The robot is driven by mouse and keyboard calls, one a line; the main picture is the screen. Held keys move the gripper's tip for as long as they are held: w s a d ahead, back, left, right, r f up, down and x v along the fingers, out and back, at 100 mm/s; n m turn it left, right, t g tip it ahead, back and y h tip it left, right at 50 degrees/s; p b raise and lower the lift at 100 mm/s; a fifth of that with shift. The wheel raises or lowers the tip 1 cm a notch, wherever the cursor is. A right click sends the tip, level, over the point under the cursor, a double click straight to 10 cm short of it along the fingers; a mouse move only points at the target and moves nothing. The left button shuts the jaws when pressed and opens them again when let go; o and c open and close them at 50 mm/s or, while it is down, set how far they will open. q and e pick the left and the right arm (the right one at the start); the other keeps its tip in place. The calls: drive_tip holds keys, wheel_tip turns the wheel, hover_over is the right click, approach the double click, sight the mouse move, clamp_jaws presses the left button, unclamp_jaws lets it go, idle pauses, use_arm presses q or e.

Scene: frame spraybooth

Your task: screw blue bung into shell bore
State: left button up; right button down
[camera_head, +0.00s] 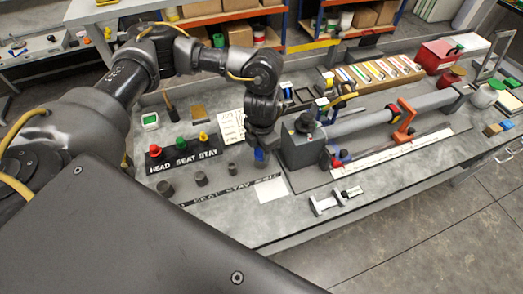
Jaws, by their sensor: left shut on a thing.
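My left gripper (261,146) points down over the bench, left of the grey frame fixture. It is shut on the blue bung (260,155), of which only a small blue part shows below the fingers. The bung looks held above the bench near the right end of the bung racks; the exact gap cannot be told. The grey block (303,152) at the left end of the long grey tube (375,118) stands just right of the gripper. It may be the shell, but I cannot make out its bore. My right gripper is not in view.
A labelled rack (183,161) holds red, green and yellow bungs, left of the gripper. Several dark cylinders (201,179) stand in front, behind a second label strip. An orange clamp (404,120) grips the tube. A silver tool (335,200) lies near the front edge.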

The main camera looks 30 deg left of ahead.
use_arm(q)
drive_tip(key=shift+f+m+b, duration=0.15)
drive_tip(key=shift+m+b, duration=0.65)
drive_tip(key=shift+m, duration=0.2)
drive_tip(key=shift+m+b, duration=0.5)
drive_tip(key=shift+m, duration=0.7)
drive_tip(key=shift+r, duration=0.2)
drive_tip(key=o, duration=0.8)
